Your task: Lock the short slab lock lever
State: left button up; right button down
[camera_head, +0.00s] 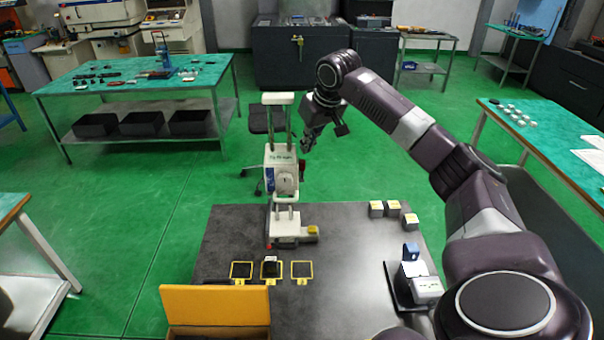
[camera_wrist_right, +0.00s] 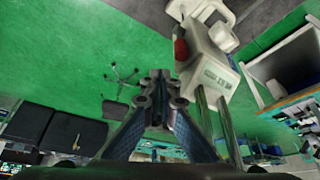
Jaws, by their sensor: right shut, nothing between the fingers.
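A white machine (camera_head: 283,178) with two upright posts stands at the far edge of the dark grey table. A dark red part (camera_head: 302,170) shows on its right side; it also shows as a red knob (camera_wrist_right: 180,49) in the right wrist view. I cannot tell for sure which part is the short slab lock lever. My right gripper (camera_head: 306,145) is shut and empty, to the right of the machine's posts. In the right wrist view its fingertips (camera_wrist_right: 158,80) meet, apart from the machine body (camera_wrist_right: 210,62). My left gripper is not in view.
Green floor (camera_head: 170,190) lies open to the left.

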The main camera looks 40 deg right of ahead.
jog(key=shift+f+b, duration=0.3)
jog(key=shift+f, duration=0.65)
jog(key=shift+s+a, duration=0.1)
